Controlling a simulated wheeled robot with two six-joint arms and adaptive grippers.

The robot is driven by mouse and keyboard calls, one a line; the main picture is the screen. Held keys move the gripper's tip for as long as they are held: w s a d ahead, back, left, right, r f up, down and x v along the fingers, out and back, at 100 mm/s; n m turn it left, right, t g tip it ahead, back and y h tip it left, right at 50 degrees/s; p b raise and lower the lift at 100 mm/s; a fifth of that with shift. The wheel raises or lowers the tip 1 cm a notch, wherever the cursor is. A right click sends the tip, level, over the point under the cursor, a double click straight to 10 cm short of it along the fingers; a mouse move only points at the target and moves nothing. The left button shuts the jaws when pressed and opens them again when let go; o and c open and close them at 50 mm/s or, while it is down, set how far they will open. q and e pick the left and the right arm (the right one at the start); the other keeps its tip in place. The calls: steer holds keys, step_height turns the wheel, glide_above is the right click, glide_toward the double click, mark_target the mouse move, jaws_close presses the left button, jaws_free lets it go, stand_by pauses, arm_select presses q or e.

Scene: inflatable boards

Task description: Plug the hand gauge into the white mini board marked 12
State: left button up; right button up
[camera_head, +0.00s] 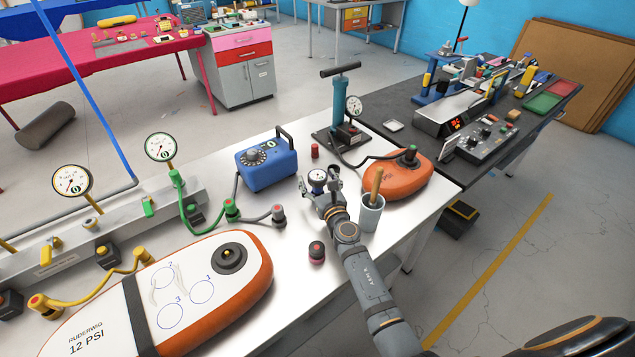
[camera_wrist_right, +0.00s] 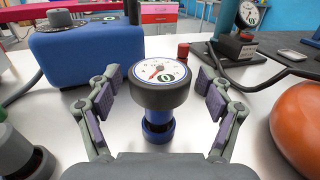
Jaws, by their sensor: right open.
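The hand gauge (camera_head: 317,177) stands upright on the white table, with a round white dial, a black rim and a blue lower body. In the right wrist view the hand gauge (camera_wrist_right: 160,85) sits between the finger pads of my right gripper (camera_wrist_right: 160,100), with gaps on both sides. My right gripper (camera_head: 319,185) is open around it. The white mini board (camera_head: 110,318) with orange sides, marked 12 PSI, lies at the front left of the table. Its dark round valve (camera_head: 230,257) is on the top near the far end. My left gripper is not in view.
A blue pump box (camera_head: 267,165) stands behind the gauge, left of a hand pump (camera_head: 340,100). A grey cup (camera_head: 371,212) and an orange board (camera_head: 397,180) are on the right. A dark red-topped cap (camera_head: 317,252) stands between the gripper arm and the white board.

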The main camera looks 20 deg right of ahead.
steer(key=shift+s+r, duration=0.15)
steer(key=shift+c, duration=0.5)
steer(key=c, duration=1.2)
steer(key=shift+c, duration=0.2)
